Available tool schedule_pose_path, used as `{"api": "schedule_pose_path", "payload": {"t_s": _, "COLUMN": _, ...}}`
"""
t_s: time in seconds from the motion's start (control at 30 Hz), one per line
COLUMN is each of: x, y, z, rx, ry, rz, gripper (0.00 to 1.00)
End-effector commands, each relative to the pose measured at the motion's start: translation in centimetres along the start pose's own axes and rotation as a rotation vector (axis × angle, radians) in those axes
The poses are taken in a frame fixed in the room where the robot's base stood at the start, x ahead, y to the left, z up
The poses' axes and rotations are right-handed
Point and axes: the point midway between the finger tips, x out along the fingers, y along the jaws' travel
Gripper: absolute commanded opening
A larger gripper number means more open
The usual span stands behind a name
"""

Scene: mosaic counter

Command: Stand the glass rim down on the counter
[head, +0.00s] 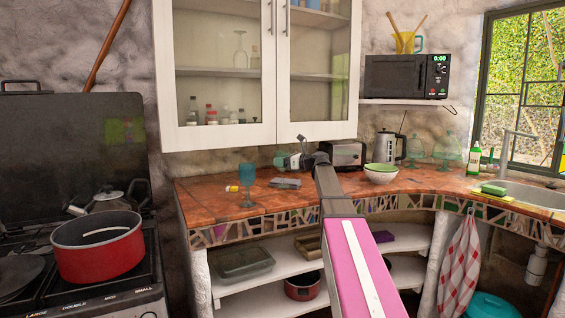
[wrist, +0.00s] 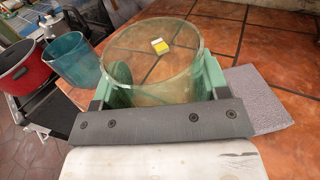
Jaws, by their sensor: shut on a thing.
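A clear, greenish glass (wrist: 150,75) is between the two green fingers of my gripper (wrist: 158,92) in the wrist view. The fingers press on its sides, and a wide round end faces away from the palm. I cannot tell whether that end is rim or base. In the head view my gripper (head: 293,160) is above the back of the tiled counter (head: 215,200), and the glass (head: 281,159) shows small at its left end. The glass appears tilted or lying over. Its near end is hidden by the gripper.
A blue goblet (head: 247,184) stands upright on the counter, left of my gripper. A small yellow-and-white item (head: 232,188) and a grey flat pad (head: 285,183) lie nearby. A toaster (head: 347,154) and a green-and-white bowl (head: 380,173) are to the right. The counter's front left is clear.

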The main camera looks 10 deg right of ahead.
Motion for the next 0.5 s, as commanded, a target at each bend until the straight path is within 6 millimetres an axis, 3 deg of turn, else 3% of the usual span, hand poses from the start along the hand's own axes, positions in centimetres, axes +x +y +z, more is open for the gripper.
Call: {"api": "schedule_pose_path", "payload": {"t_s": 0.5, "x": 0.1, "y": 0.0, "z": -2.6, "rx": 0.001, "ry": 0.0, "rz": 0.0, "gripper": 0.4}}
